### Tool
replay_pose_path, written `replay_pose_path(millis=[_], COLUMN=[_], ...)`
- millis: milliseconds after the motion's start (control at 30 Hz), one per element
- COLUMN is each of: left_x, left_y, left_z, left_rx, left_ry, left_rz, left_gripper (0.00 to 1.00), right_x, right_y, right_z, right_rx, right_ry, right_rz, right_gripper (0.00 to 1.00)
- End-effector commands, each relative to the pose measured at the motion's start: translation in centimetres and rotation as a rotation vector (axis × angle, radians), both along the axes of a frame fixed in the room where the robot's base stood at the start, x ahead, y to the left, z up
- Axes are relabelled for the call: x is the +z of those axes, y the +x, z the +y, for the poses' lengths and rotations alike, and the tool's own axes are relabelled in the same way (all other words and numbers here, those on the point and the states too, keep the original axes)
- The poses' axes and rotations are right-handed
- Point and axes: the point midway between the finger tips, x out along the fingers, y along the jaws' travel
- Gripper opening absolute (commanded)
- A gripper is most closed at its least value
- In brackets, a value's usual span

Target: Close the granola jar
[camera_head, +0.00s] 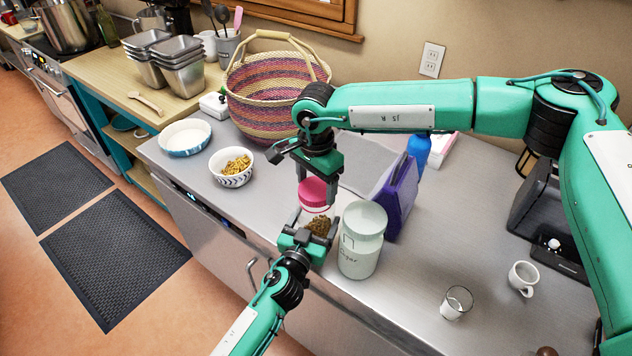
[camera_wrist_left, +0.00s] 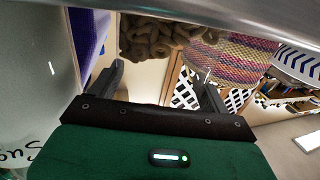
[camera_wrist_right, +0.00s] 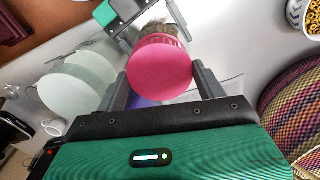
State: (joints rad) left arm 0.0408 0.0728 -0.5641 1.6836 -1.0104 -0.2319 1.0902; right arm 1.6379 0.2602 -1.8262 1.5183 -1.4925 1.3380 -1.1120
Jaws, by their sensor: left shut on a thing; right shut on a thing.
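The granola jar (camera_head: 318,226) is a clear jar with brown clumps, standing near the counter's front edge. My left gripper (camera_head: 309,238) is shut around its lower body from the front. The granola also shows between its fingers in the left wrist view (camera_wrist_left: 160,38). The pink lid (camera_head: 313,189) is at the jar's mouth, and my right gripper (camera_head: 317,180) is shut on it from above. In the right wrist view the lid (camera_wrist_right: 160,68) covers most of the jar. I cannot tell whether the lid is seated or slightly above the rim.
A white lidded canister (camera_head: 361,243) stands close to the jar's right. A purple upright object (camera_head: 397,197) and a blue bottle (camera_head: 419,153) are behind it. A patterned bowl of yellow food (camera_head: 232,169) and a woven basket (camera_head: 262,95) stand left and behind. A glass (camera_head: 456,303) and white cup (camera_head: 522,278) are right.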

Motion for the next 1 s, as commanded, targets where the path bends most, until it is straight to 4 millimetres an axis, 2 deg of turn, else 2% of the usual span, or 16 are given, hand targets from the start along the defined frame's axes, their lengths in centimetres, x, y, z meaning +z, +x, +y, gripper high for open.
replay_pose_path(millis=[500, 533, 667, 767, 1000], left_x=[-0.08, -0.08, -0.08, -0.09, -0.10], left_y=[-0.02, -0.02, -0.02, -0.02, -0.02], left_z=[0.01, 0.01, 0.01, 0.01, 0.02], left_rx=[0.000, 0.000, 0.000, 0.000, 0.000], left_ry=[0.000, 0.000, 0.000, 0.001, 0.001], left_rz=[0.001, 0.001, 0.001, 0.002, 0.002], left_gripper=[0.39, 0.16, 0.16, 0.16, 0.16], right_x=[-1.08, -1.06, -1.05, -1.05, -1.07], right_y=[-0.01, 0.00, 0.00, -0.01, -0.01], right_z=[0.01, 0.01, 0.01, 0.03, 0.03], right_rx=[-0.001, -0.001, -0.039, -0.145, -0.527], right_ry=[0.000, 0.000, 0.000, 0.001, 0.000], right_rz=[0.000, 0.000, 0.000, 0.001, 0.001], right_gripper=[0.49, 0.49, 0.49, 0.49, 0.49])
